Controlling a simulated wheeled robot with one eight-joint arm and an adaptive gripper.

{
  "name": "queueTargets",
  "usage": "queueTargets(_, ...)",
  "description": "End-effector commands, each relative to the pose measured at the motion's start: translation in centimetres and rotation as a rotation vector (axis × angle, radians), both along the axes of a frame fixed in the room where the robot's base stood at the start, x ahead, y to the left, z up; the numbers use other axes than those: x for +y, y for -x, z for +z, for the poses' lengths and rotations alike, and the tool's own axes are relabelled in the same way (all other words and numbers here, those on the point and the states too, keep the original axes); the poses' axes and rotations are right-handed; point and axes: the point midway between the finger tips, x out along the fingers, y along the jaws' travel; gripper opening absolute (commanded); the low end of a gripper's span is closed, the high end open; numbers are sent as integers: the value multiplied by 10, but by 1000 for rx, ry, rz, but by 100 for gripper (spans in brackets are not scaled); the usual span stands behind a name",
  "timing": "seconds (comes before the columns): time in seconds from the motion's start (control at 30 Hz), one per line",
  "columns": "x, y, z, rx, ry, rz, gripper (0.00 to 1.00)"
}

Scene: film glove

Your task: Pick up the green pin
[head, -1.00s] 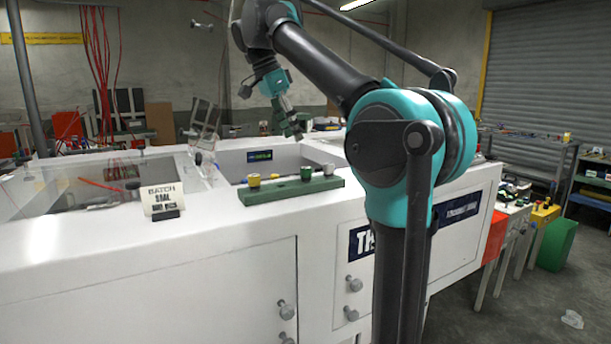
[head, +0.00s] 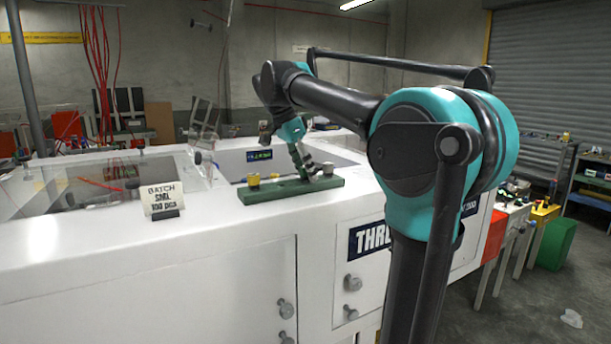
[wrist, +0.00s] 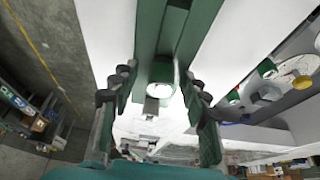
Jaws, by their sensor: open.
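The green pin is hidden behind my gripper in the head view. In the wrist view, a green rounded shape that looks like the green pin (wrist: 162,71) lies between the two fingers, against a green board of similar colour. My gripper (head: 308,171) is low over the right half of the green board (head: 262,194). In the wrist view my gripper (wrist: 157,92) is open, with one finger on each side of the green shape and visible gaps. I cannot tell if either finger touches it.
A yellow pin (head: 253,180) stands at the board's left end and a grey pin (head: 328,168) near its right end. A batch sign (head: 162,198) stands to the left on the white machine top (head: 120,240). An open bay lies behind the board.

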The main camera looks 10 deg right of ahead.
Motion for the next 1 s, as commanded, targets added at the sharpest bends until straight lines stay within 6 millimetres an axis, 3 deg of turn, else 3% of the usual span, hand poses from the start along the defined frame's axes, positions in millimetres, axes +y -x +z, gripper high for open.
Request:
queueTargets(0.23, 0, 0, -1, 0, 0, 0, 44)
queueTargets(0.6, 0, 0, -1, 0, 0, 0, 0)
queueTargets(1.0, 0, -1, 3, 0, 0, 0, 0)
